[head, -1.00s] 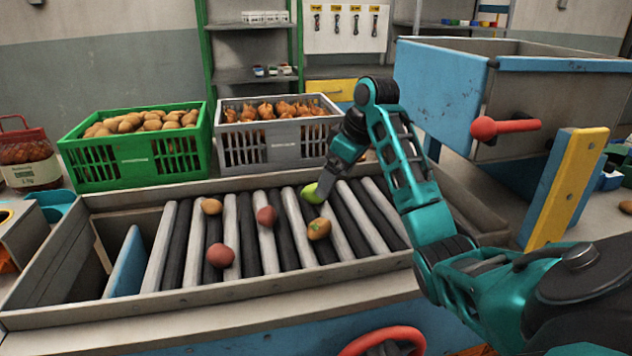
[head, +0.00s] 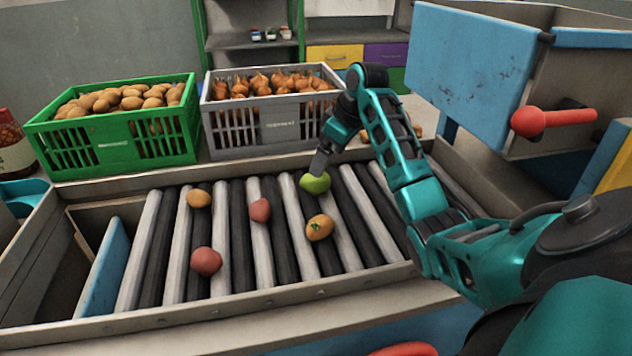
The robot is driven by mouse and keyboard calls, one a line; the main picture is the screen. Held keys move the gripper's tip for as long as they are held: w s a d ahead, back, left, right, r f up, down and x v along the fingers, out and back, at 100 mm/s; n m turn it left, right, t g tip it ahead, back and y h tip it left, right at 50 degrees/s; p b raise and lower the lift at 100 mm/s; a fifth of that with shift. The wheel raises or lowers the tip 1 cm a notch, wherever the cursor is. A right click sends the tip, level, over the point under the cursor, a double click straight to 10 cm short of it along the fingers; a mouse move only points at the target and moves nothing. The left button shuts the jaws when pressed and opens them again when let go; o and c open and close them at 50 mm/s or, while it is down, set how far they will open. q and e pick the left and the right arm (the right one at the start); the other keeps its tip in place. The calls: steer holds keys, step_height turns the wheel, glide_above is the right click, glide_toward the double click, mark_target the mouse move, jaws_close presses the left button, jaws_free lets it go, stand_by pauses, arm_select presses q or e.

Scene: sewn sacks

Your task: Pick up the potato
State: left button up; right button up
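A small yellow-brown round item (head: 199,198), which looks like a potato, lies on the roller bed (head: 235,240) at its back left. More brown potatoes (head: 120,98) fill the green crate (head: 118,145) behind the rollers. My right gripper (head: 319,165) reaches down over the back of the rollers, at a green round item (head: 315,183). Its tip is just above or touching that item; I cannot tell which. The finger gap is not visible. The gripper is well to the right of the yellow-brown item. My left gripper is not in view.
Two reddish round items (head: 260,210) (head: 206,261) and an orange one with a green top (head: 320,227) lie on the rollers. A grey crate of onions (head: 270,125) stands behind. A blue hopper (head: 470,65) with a red handle (head: 553,120) is at right.

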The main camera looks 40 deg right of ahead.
steer(key=shift+x, duration=1.05)
steer(key=shift+s+x, duration=0.15)
steer(key=shift+x, duration=1.2)
steer(key=shift+s+x, duration=0.2)
steer(key=shift+x, duration=1.2)
steer(key=shift+a+f, duration=0.1)
steer(key=shift+a, duration=0.1)
steer(key=c, duration=1.2)
step_height(320, 180, up, 20)
